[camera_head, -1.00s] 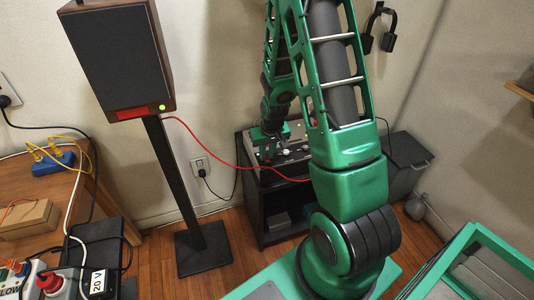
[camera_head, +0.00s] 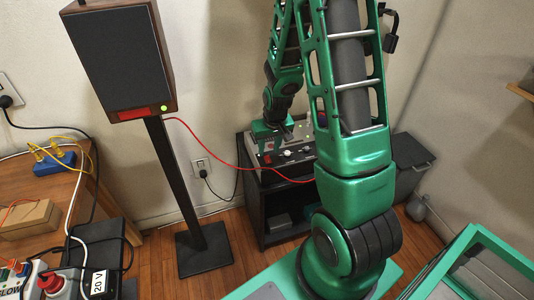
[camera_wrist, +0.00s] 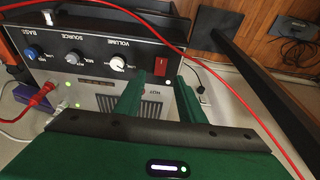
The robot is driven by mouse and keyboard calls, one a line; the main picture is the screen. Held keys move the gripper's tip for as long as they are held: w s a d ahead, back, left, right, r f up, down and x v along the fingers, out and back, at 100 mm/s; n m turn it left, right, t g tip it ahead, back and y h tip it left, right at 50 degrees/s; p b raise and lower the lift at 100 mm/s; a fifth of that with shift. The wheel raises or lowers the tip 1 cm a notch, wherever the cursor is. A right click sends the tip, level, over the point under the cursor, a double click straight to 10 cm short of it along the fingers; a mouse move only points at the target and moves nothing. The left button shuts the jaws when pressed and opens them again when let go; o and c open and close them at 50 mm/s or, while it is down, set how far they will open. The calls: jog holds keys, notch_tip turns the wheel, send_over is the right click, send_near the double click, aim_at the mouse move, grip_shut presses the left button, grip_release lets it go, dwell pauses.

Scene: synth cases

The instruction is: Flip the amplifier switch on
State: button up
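The amplifier (camera_head: 296,150) is a box with a dark front on a black cabinet. In the wrist view, its front panel (camera_wrist: 100,45) shows knobs labelled bass, source and volume. The red switch (camera_wrist: 162,66) is at the panel's right end, and its on or off position is too small to tell. In the wrist view, my gripper (camera_wrist: 160,84) has its two green fingers apart with nothing between them. The switch appears just beyond the fingertips, between them in the picture; contact cannot be told. In the head view, my gripper (camera_head: 267,146) is at the amplifier's left end, its fingers partly hidden.
A speaker (camera_head: 120,60) with a lit green light stands left of the amplifier. A red cable (camera_head: 225,158) runs from it toward the amplifier and crosses the wrist view. A red plug (camera_wrist: 42,95) is at the amplifier's left. A wooden table (camera_head: 90,185) is at far left.

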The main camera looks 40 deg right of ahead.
aim_at(270, 166)
jog(key=v, duration=0.6)
jog(key=shift+r, duration=0.25)
jog(key=shift+s, duration=0.1)
jog(key=s+r+m+g, duration=0.1)
jog(key=s+r, duration=0.4)
jog(key=s, duration=0.4)
jog(key=s+a+r+m+g, duration=0.1)
jog(key=s+r, duration=0.4)
jog(key=s, duration=0.3)
jog(key=s+r+m+y, duration=0.1)
jog(key=s+r, duration=0.3)
jog(key=s, duration=0.5)
jog(key=shift+s+a+r+g, duration=0.3)
jog(key=shift+r+g, duration=0.1)
